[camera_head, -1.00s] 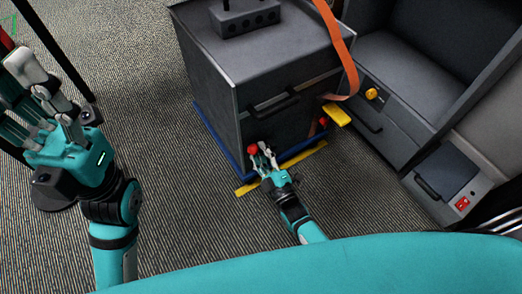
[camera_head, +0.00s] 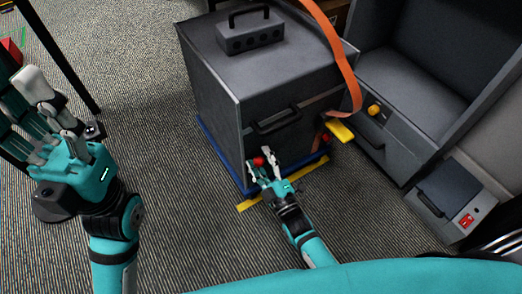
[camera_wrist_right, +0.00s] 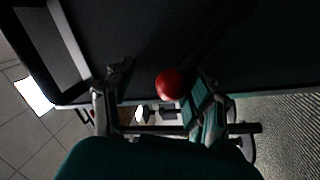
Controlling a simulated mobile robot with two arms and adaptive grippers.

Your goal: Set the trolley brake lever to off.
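The trolley is a dark grey cabinet (camera_head: 215,90) on a blue base. A lever's red ball knob (camera_head: 258,161) shows low on its front, near the left corner; the lever's shaft is hard to make out. My right gripper (camera_head: 264,172) is at this knob with its fingers apart. In the right wrist view the red knob (camera_wrist_right: 169,84) shows between the spread fingers of my right gripper (camera_wrist_right: 155,108), with a gap to the left finger; contact on the right is unclear. My left gripper (camera_head: 45,120) is open and empty at the far left, away from the trolley.
A second red knob (camera_head: 325,139) sits lower right on the trolley front, by a yellow pad (camera_head: 339,131). An orange strap (camera_head: 340,65) hangs over the right side. A grey bench unit (camera_head: 420,90) stands at right. Carpet (camera_head: 180,220) left of my right arm is clear.

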